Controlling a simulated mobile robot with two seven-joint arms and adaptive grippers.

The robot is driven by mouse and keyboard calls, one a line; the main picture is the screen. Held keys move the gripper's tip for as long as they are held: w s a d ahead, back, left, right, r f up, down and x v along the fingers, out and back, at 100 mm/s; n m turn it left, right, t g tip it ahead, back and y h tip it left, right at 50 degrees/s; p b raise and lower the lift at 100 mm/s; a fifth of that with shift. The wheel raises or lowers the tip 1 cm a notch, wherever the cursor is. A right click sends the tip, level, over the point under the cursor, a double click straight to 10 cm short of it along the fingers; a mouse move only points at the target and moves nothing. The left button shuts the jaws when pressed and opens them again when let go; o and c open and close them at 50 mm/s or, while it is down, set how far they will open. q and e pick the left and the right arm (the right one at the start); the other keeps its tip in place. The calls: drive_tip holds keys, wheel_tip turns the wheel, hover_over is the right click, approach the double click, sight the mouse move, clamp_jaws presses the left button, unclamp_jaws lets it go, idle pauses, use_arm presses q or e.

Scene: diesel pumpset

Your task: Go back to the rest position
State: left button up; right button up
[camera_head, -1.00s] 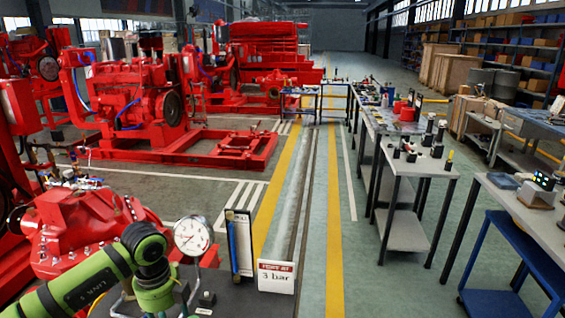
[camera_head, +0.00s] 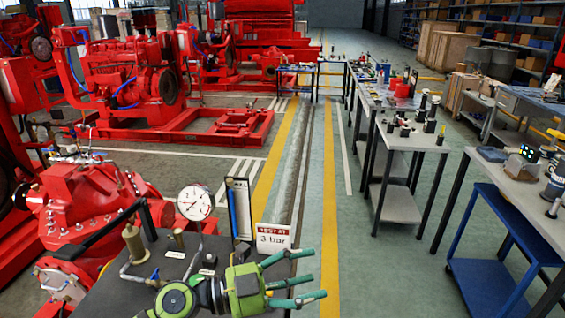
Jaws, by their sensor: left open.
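My left gripper (camera_head: 300,275) is green with several fingers and shows at the bottom centre of the head view. Its fingers are spread apart, point right and hold nothing. It is in front of a dark bench top (camera_head: 212,258), to the right of the bench's pipe fittings, and its fingers reach past the bench's right edge. Just behind it stands a white sign (camera_head: 273,238) reading "TEST AT 3 bar". A round pressure gauge (camera_head: 195,203) stands on the bench to the left. My right gripper does not show.
A red pump (camera_head: 85,208) stands at the left, with a red engine pumpset (camera_head: 130,90) behind it. A blue trolley (camera_head: 490,285) and tables with small parts (camera_head: 412,135) line the right. The floor lane with yellow stripes (camera_head: 328,190) is clear.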

use_arm(q)
drive_tip(key=w+a+r+n+t+y, duration=0.2)
drive_tip(key=w+a+n+t+y, duration=0.1)
drive_tip(key=a+n+t, duration=0.3)
drive_tip(key=w+a+r+n+t+y, duration=0.2)
drive_tip(key=a+n+t+y, duration=0.1)
drive_tip(key=n+t, duration=0.5)
drive_tip(key=s+a+f+n+g+y, duration=0.3)
drive_tip(key=a+f+n+y, duration=0.35)
drive_tip(key=f, duration=0.25)
drive_tip(key=s+a+f+n+g+y, duration=0.2)
drive_tip(key=a+f+n+y, duration=0.35)
drive_tip(key=a+f, duration=0.2)
drive_tip(key=s+f+g, duration=0.5)
drive_tip(key=s+f, duration=0.1)
drive_tip(key=s, duration=0.4)
drive_tip(key=s+f+g, duration=0.5)
drive_tip(key=s+f, duration=0.2)
drive_tip(key=s, duration=0.3)
wheel_tip(320, 180, down, 23)
drive_tip(key=s+m+g, duration=0.1)
drive_tip(key=s, duration=0.1)
drive_tip(key=s+a+f+g, duration=0.1)
drive_tip(key=s+a+f, duration=0.2)
drive_tip(key=s+f, duration=1)
drive_tip(key=s, duration=0.2)
drive_tip(key=shift+s+f, duration=0.25)
drive_tip(key=shift+s, duration=0.1)
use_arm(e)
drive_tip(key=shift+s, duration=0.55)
